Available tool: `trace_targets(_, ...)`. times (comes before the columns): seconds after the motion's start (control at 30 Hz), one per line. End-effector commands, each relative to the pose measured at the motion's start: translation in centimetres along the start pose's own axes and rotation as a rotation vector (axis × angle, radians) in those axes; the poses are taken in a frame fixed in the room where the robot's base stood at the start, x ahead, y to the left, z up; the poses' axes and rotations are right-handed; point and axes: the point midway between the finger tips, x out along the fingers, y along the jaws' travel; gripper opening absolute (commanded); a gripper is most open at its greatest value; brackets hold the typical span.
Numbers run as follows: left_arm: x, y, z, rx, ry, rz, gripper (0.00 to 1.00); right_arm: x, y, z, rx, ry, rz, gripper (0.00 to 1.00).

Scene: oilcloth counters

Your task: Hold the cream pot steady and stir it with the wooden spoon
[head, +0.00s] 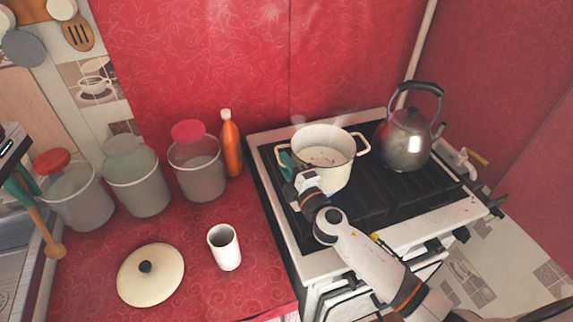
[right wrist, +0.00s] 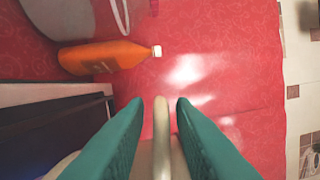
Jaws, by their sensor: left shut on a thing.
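The cream pot (head: 336,172) stands upright at the back left of the stove, with steam above it and contents inside. My right gripper (head: 287,161) is at the pot's left handle. In the right wrist view its green fingers (right wrist: 160,103) stand either side of the cream handle (right wrist: 161,130), with a gap on each side, so it is open around it. My left gripper (head: 24,187), at the left edge, is shut on the wooden spoon (head: 46,230), which hangs steeply with its bowl down, well away from the pot. The upper end of the spoon is hidden.
A kettle (head: 405,142) stands right of the pot on the stove (head: 382,200). Several lidded canisters, including one with a pink lid (head: 196,168), and an orange bottle (head: 231,148) line the counter's back.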

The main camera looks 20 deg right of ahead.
Motion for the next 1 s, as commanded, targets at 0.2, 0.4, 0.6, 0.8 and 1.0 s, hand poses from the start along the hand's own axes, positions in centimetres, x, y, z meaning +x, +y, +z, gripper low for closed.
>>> trace_targets(0.2, -0.01, 0.0, 0.0, 0.0, 0.0, 0.0, 0.0, -0.02, -0.01, -0.01, 0.0, 0.0, 0.0, 0.0)
trace_targets(0.4, -0.01, 0.0, 0.0, 0.0, 0.0, 0.0, 0.0, -0.02, -0.01, -0.02, 0.0, 0.001, 0.0, 0.0)
trace_targets(0.6, -0.01, 0.0, 0.0, 0.0, 0.0, 0.0, 0.0, -0.02, 0.0, -0.02, 0.0, 0.0, 0.0, 0.0)
trace_targets(0.8, 0.0, 0.0, 0.0, 0.0, 0.0, 0.0, 0.0, -0.02, 0.01, -0.02, 0.0, 0.0, 0.0, 0.0)
trace_targets(1.0, 0.0, 0.0, 0.0, 0.0, 0.0, 0.0, 0.0, -0.02, 0.02, -0.02, 0.0, 0.0, 0.0, 0.0)
